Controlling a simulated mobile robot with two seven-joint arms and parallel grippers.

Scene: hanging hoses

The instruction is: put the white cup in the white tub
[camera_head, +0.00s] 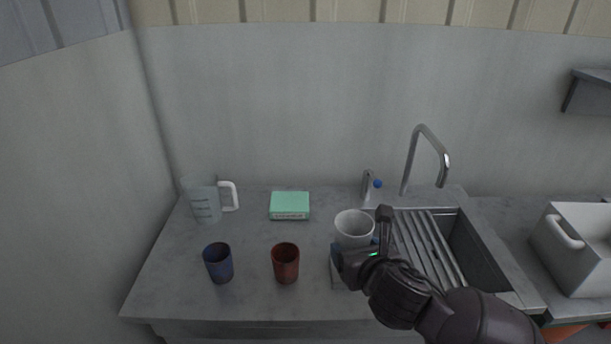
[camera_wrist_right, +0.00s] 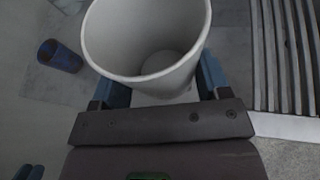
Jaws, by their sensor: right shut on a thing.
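The white cup (camera_head: 353,228) is upright and empty, beside the left edge of the sink in the head view. My right gripper (camera_head: 362,246) is shut on it from the near right side. In the right wrist view the cup (camera_wrist_right: 145,40) fills the middle, between the blue fingertips of the gripper (camera_wrist_right: 155,88). Whether the cup's base touches anything beneath it is hard to tell. The white tub (camera_head: 581,245) with a handle stands at the far right, cut off by the picture edge.
A measuring jug (camera_head: 205,201), a green box (camera_head: 290,205) and a blue-capped bottle (camera_head: 368,188) stand behind. The sink with a slatted rack (camera_head: 425,240) and tall tap (camera_head: 441,160) lies between cup and tub.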

